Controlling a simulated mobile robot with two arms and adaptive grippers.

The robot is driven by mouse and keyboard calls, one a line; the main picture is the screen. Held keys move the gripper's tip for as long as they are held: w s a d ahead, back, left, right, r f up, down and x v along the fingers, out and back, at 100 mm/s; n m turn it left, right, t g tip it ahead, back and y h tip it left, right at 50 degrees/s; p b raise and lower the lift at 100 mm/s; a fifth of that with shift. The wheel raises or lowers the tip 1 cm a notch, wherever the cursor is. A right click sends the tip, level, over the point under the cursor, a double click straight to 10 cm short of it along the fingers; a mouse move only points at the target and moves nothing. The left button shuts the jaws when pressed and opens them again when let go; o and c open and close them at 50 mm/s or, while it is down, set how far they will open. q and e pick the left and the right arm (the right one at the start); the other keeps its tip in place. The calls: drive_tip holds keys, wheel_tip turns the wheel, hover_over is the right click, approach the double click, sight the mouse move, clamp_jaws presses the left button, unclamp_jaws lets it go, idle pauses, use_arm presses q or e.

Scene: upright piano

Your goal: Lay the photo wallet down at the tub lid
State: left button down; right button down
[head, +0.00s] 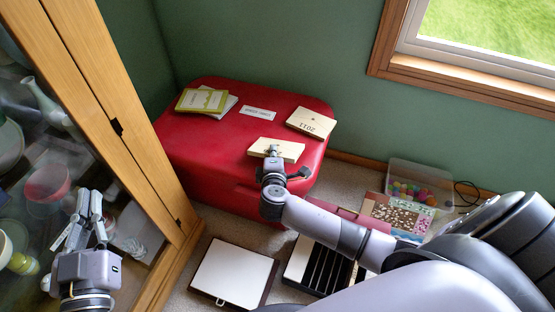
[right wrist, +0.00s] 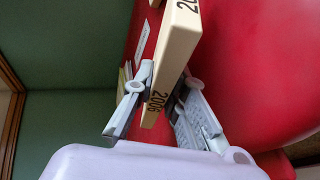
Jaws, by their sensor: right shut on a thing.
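The photo wallet is a thin cream block marked 2006 (right wrist: 178,62); it also shows in the head view (head: 288,150), just above or on the red padded top. My right gripper (head: 272,152) is shut on its near edge, with one finger on each side in the right wrist view (right wrist: 160,98). I cannot tell whether the wallet touches the red top. My left gripper (head: 90,203) is empty, its fingers apart, in front of the glass cabinet. No separate tub lid can be clearly made out.
The red top (head: 200,140) holds booklets (head: 203,101), a white printed card (head: 258,112) and a cream block marked 2011 (head: 311,123). A clear tub (head: 420,180) with coloured balls, a white panel (head: 235,273) and a slotted black tray (head: 322,268) are on the floor.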

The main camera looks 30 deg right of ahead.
use_arm(q)
drive_tip(key=shift+r+t, duration=0.3)
drive_tip(key=shift+r, duration=0.1)
use_arm(e)
drive_tip(key=shift+f, duration=0.15)
drive_tip(key=c, duration=1.8)
unclamp_jaws()
use_arm(q)
drive_tip(key=shift+f, duration=0.15)
